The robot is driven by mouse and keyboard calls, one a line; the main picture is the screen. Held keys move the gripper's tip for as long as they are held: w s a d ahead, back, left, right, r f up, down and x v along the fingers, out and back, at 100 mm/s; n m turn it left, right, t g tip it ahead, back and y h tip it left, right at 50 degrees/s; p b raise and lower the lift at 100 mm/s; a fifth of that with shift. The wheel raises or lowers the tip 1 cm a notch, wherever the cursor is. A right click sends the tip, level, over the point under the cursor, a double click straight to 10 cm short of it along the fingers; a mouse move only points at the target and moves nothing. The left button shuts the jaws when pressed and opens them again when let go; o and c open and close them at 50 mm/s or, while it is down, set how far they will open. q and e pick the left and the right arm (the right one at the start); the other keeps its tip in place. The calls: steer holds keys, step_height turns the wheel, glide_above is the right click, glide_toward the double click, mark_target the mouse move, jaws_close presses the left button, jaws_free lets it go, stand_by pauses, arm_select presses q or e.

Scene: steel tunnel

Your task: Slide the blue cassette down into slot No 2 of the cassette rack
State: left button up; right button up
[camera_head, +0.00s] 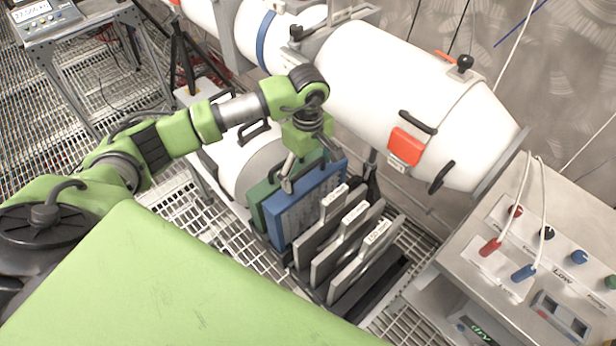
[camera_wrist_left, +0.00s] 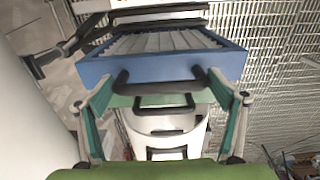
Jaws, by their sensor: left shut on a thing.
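My left gripper (camera_head: 305,172) is over the top of the blue cassette (camera_head: 303,213) in the head view, shut on its dark handle. In the left wrist view the fingers (camera_wrist_left: 162,82) lie at the two ends of that handle, and the blue cassette (camera_wrist_left: 235,62) fills the upper middle. The cassette stands roughly upright at the left end of the cassette rack (camera_head: 372,286), left of the grey labelled plates (camera_head: 318,226). Its lower edge is near rack level; I cannot tell how deep it sits or in which slot. My right gripper is not in view.
A green cassette (camera_head: 263,190) stands close behind and left of the blue one. A large white tank (camera_head: 400,90) with handles runs behind the rack. A control panel (camera_head: 545,240) with leads stands at right. Metal grating covers the floor.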

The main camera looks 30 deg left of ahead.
mark_target(308, 181)
arm_select(q)
steer(key=shift+f, duration=0.4)
step_height(308, 181, down, 3)
steer(key=shift+r+p, duration=0.1)
steer(key=shift+p, duration=0.5)
steer(key=shift+f, duration=0.4)
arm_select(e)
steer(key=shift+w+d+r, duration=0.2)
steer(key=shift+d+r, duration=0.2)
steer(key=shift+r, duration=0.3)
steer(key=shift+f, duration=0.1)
arm_select(q)
steer(key=shift+f, duration=0.15)
steer(key=o, duration=1.1)
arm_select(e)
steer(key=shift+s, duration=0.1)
